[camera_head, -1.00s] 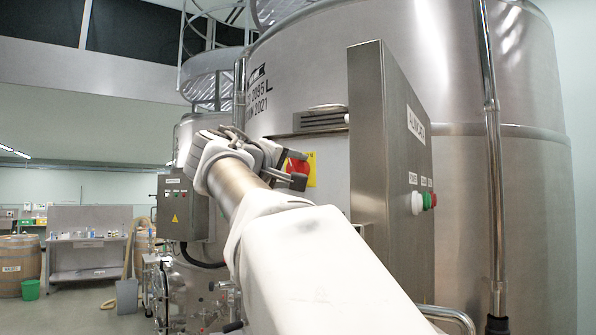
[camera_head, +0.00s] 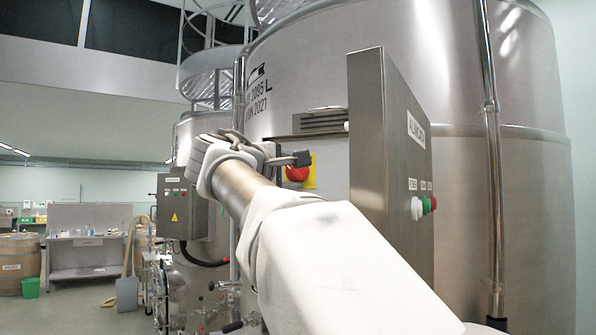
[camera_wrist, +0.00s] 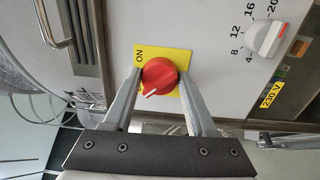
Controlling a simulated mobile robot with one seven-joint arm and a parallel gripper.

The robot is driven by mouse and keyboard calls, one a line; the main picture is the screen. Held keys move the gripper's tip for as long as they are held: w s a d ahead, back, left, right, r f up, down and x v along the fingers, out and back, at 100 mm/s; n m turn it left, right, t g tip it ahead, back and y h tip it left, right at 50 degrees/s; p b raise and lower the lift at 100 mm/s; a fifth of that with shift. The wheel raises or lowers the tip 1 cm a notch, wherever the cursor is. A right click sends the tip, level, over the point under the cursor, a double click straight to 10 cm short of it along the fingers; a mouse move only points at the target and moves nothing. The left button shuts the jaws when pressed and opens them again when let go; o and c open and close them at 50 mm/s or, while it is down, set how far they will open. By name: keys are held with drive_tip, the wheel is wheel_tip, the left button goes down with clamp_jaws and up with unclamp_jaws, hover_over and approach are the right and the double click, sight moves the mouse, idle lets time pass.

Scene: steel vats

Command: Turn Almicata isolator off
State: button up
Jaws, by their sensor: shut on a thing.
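The red round isolator knob (camera_wrist: 159,76) sits on a yellow plate (camera_wrist: 146,53) marked ON. A white line on the knob points down and left in the wrist view. My gripper (camera_wrist: 161,80) has one finger on each side of the knob and is shut on it. The left finger covers part of the plate's lettering. In the head view the red knob (camera_head: 297,173) shows just below my gripper (camera_head: 300,159), with the yellow plate behind it. The steel cabinet's label in the head view (camera_head: 416,130) is only partly readable.
A white dial with numbers (camera_wrist: 265,38) and a yellow 230 V label (camera_wrist: 271,95) are near the knob. A metal handle (camera_wrist: 52,25) is at upper left. The steel cabinet (camera_head: 367,130) with white, green and red buttons juts out right of my arm. A large vat (camera_head: 470,80) stands behind.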

drive_tip(key=o, duration=1.4)
drive_tip(key=shift+c, duration=0.2)
drive_tip(key=b+v, duration=0.5)
drive_tip(key=v, duration=1.2)
drive_tip(key=shift+s, duration=0.25)
